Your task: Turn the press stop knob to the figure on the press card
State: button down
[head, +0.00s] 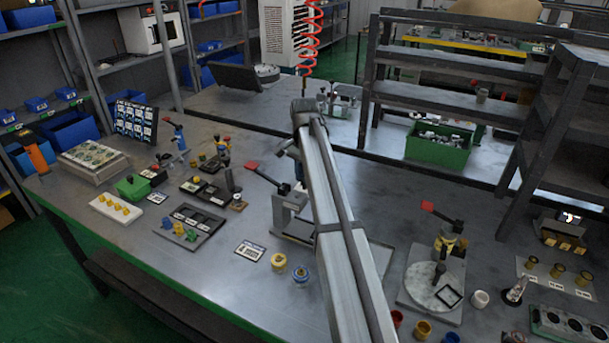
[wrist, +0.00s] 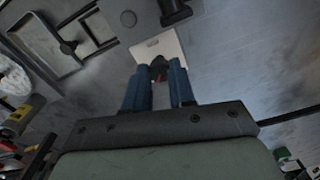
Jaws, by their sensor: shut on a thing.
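My gripper (wrist: 158,80) has two blue fingers, shut on a small dark knob (wrist: 158,68) with a red mark, in front of a pale plate (wrist: 160,45). The figure at the red mark is too small to read. In the head view my gripper (head: 299,172) is mostly hidden behind my arm, at a grey press (head: 291,212) with a red-ended lever (head: 253,165). The knob is hidden there. A white card (head: 250,251) lies on the bench in front of this press; its print is not legible.
A dark tray (head: 190,222) with coloured parts is to the left. Bare bench shows at the front left.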

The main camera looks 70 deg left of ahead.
jog(key=n, duration=0.4)
jog(key=shift+n, duration=0.3)
jog(key=n, duration=1.4)
jog(key=shift+n, duration=0.4)
jog(key=c, duration=0.9)
grip_release()
jog(key=shift+c, duration=0.2)
notch_tip(320, 180, up, 14)
